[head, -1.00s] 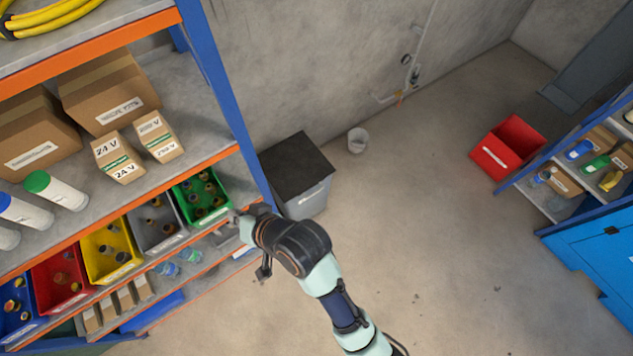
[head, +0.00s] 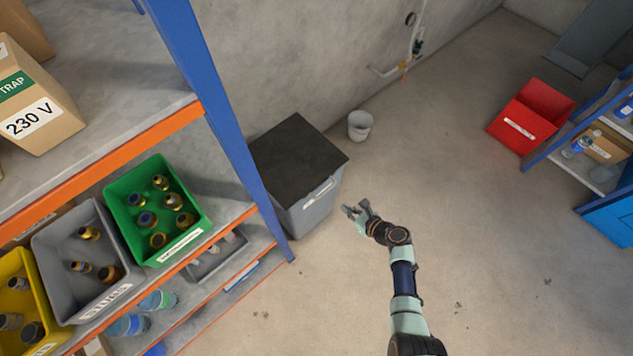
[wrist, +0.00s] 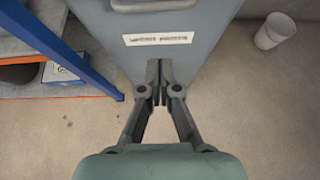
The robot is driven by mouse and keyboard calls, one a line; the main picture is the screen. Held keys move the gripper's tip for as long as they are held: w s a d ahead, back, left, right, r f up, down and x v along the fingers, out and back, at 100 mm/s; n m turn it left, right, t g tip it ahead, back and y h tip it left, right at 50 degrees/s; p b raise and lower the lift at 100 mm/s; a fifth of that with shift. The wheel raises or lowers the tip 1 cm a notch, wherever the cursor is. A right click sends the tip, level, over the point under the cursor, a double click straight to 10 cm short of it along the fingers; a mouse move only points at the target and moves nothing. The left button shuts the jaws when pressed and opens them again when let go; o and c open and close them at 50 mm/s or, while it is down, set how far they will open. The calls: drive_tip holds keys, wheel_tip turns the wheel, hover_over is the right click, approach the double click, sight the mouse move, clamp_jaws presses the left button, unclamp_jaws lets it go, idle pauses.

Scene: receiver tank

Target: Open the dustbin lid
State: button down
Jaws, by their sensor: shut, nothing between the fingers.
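The dustbin (head: 307,210) is a grey box standing on the floor beside the shelf, with its dark lid (head: 297,157) down flat on top. In the wrist view, the dustbin's front (wrist: 200,62) shows a white label and a grey handle (wrist: 152,4) at the top edge. My gripper (head: 357,210) is in front of the dustbin, to its right in the head view. In the wrist view, my gripper (wrist: 159,65) is shut and empty, its fingertips over the dustbin's front below the label. I cannot tell whether they touch it.
A blue shelf post (head: 215,100) stands close to the dustbin's left side. The shelf holds a green bin (head: 120,190) of bottles. A white bucket (head: 360,125) stands behind the dustbin, and a red crate (head: 505,130) farther right. The floor in front is clear.

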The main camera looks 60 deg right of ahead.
drive_tip(key=s+f+b+x, duration=0.1)
drive_tip(key=b+x, duration=0.6)
drive_tip(key=x, duration=0.2)
drive_tip(key=shift+w+r+p, duration=0.2)
drive_tip(key=shift+r+p, duration=0.1)
drive_tip(key=shift+r, duration=0.4)
drive_tip(key=shift+w+r+p, duration=0.2)
drive_tip(key=shift+r+p, duration=0.15)
drive_tip(key=shift+r, duration=0.35)
drive_tip(key=shift+w+r+p, duration=0.2)
drive_tip(key=shift+r+p, duration=0.1)
drive_tip(key=shift+r, duration=0.4)
